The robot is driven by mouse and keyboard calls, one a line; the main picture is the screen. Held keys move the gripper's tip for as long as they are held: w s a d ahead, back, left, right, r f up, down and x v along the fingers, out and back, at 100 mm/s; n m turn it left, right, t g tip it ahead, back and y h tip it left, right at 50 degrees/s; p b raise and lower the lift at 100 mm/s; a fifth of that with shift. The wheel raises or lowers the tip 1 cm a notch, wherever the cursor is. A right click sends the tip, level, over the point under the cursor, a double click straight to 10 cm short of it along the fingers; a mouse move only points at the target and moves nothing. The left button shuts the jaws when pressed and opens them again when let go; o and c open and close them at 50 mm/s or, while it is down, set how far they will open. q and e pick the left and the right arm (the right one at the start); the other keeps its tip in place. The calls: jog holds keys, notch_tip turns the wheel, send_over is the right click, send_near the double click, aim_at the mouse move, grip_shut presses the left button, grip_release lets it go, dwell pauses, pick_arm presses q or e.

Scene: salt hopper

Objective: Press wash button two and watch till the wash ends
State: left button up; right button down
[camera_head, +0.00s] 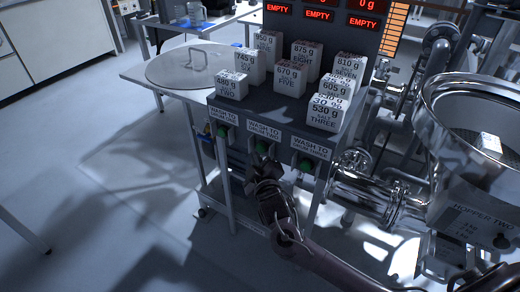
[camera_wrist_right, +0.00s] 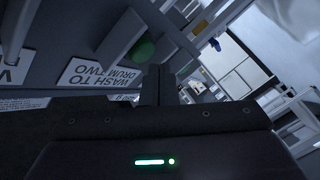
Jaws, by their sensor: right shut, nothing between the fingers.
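Three green wash buttons sit in a row on the front of the grey stand: a left one (camera_head: 222,132), a middle one (camera_head: 262,146) under the label "WASH TO DRUM TWO" (camera_head: 264,130), and a right one (camera_head: 305,164). My right gripper (camera_head: 261,160) is shut and empty, its tip right at the middle button, partly covering it. I cannot tell if they touch. The right wrist view shows the shut fingers (camera_wrist_right: 155,85) beside a green button (camera_wrist_right: 144,48) and the drum two label (camera_wrist_right: 96,77). My left gripper is not in view.
Several white weight-marked blocks (camera_head: 290,78) stand on top of the stand. Red displays above read "EMPTY" (camera_head: 317,15). A metal hopper (camera_head: 465,205) and pipework stand close on the right. The floor at left is clear.

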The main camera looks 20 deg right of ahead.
jog(key=shift+w+d, duration=0.1)
jog(key=shift+d, duration=0.05)
dwell(0.4)
jog(key=shift+w+d, duration=0.15)
jog(key=shift+d, duration=0.05)
dwell(0.3)
jog(key=shift+w+d+p, duration=0.25)
jog(key=shift+d+p, duration=0.1)
dwell(0.4)
dwell(0.4)
jog(key=shift+s+a+p, duration=0.45)
jog(key=shift+s+a, duration=0.05)
jog(key=shift+a, duration=0.15)
